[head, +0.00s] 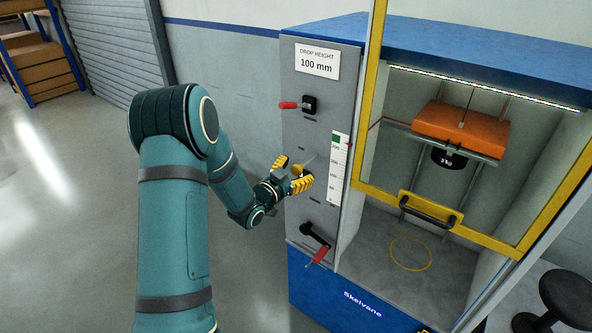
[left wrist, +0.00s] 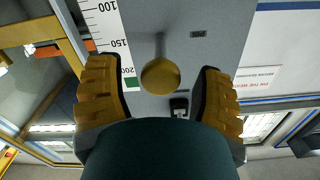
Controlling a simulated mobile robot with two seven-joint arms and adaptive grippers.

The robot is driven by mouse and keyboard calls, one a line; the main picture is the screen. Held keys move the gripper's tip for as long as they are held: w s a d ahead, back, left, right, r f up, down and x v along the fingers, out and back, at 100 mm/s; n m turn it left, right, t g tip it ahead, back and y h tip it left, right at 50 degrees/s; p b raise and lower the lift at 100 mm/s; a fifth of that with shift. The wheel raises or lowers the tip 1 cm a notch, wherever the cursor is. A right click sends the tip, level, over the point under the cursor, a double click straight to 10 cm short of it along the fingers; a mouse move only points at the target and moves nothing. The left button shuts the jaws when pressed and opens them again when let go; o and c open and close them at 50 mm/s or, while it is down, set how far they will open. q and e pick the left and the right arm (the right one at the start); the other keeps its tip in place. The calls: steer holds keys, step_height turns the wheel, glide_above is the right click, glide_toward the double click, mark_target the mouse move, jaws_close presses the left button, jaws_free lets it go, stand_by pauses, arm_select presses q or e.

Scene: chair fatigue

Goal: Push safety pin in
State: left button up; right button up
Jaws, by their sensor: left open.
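A round yellow knob (left wrist: 160,76) on a grey pin shaft (left wrist: 160,45) sticks out from the grey panel (head: 312,78) of the test machine. I take it to be the safety pin. In the left wrist view the knob lies between the two spread yellow fingers of my left gripper (left wrist: 158,92), with gaps on both sides. In the head view my left gripper (head: 292,174) is open at the panel, left of the scale. The fingers partly hide the knob there. How far the pin sits in the panel cannot be told. My right gripper is not in view.
A red-handled lever (head: 289,105) is above my gripper, and a black crank with a red grip (head: 318,256) is below. A white scale (head: 335,165) runs beside it. The yellow-framed guard (head: 372,95) is at right. A black stool (head: 568,297) stands lower right.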

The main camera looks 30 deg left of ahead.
mark_target(316, 153)
arm_select(q)
steer(key=shift+w, duration=0.1)
jaws_close()
steer(key=w+b, duration=0.1)
steer(key=w, duration=0.1)
steer(key=w+b, duration=0.3)
steer(key=w, duration=0.2)
steer(key=shift+d+f+b, duration=0.15)
steer(key=shift+d+b, duration=0.1)
steer(key=shift+b, duration=0.05)
steer(key=shift+w, duration=0.1)
steer(key=shift+r, duration=0.3)
